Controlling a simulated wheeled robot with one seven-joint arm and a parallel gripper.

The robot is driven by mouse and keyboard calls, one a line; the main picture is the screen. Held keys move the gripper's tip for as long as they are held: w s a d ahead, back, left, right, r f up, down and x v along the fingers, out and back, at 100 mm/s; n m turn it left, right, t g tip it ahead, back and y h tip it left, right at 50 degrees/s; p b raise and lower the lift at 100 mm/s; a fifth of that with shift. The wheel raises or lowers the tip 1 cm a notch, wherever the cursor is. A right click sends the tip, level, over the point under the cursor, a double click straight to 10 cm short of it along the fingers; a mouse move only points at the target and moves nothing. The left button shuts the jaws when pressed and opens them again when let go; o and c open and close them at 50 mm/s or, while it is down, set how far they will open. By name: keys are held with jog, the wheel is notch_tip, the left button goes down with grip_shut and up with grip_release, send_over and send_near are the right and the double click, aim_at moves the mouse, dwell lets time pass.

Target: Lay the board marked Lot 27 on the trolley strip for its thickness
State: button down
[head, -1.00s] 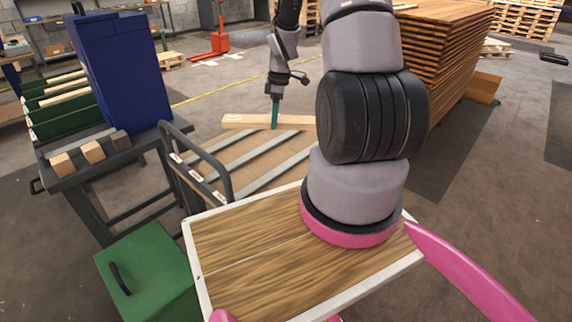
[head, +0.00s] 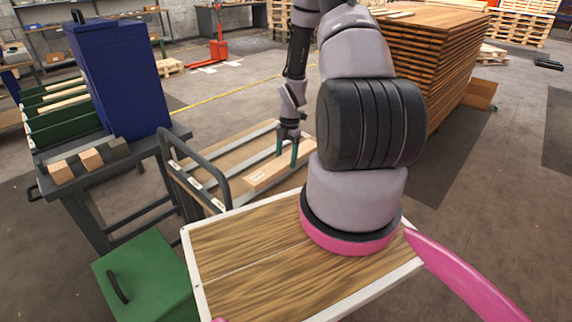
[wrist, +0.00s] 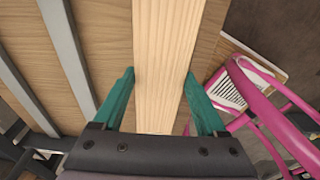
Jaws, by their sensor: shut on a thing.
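My gripper (head: 294,156) is shut on a pale wooden board (head: 268,175), with one green finger on each long side. The board has a white label near its left end, too small to read here. The board lies over the near part of the trolley (head: 168,150), roughly parallel to its grey strips. I cannot tell whether it touches the deck. In the wrist view the board (wrist: 166,60) runs straight up between the fingers, and grey strips (wrist: 66,50) show on the deck to its left. The trolley's end carries small white labels, unreadable here.
A green box (head: 150,275) stands front left. A tall stack of brown boards (head: 445,60) stands behind right. Floor right is open.

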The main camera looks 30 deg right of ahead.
jog(key=shift+f, duration=1.5)
grip_release()
notch_tip(320, 180, up, 12)
jog(key=d+r, duration=0.1)
notch_tip(320, 180, up, 14)
jog(key=f+m+t+h, duration=0.1)
jog(key=m+t, duration=0.1)
jog(key=m, duration=0.4)
send_over(286, 158)
jog(key=a, duration=0.1)
jog(key=s+a+r+m+t, duration=0.1)
jog(key=s+a+r+m, duration=0.15)
jog(key=r, duration=0.35)
jog(key=s+a+r+m, duration=0.1)
jog(key=a+r+m, duration=0.1)
jog(key=r+m, duration=0.35)
jog(key=s+a+r+m+t, duration=0.2)
jog(key=s+a+r+m, duration=0.2)
jog(key=s+r+m, duration=0.2)
jog(key=s+a+r+m+t+y, duration=0.1)
jog(key=s+a+r+m, duration=0.3)
jog(key=s+r, duration=0.6)
jog(key=shift+s+m+t+y, duration=0.3)
jog(key=shift+m+t, duration=0.5)
jog(key=shift+m, duration=0.3)
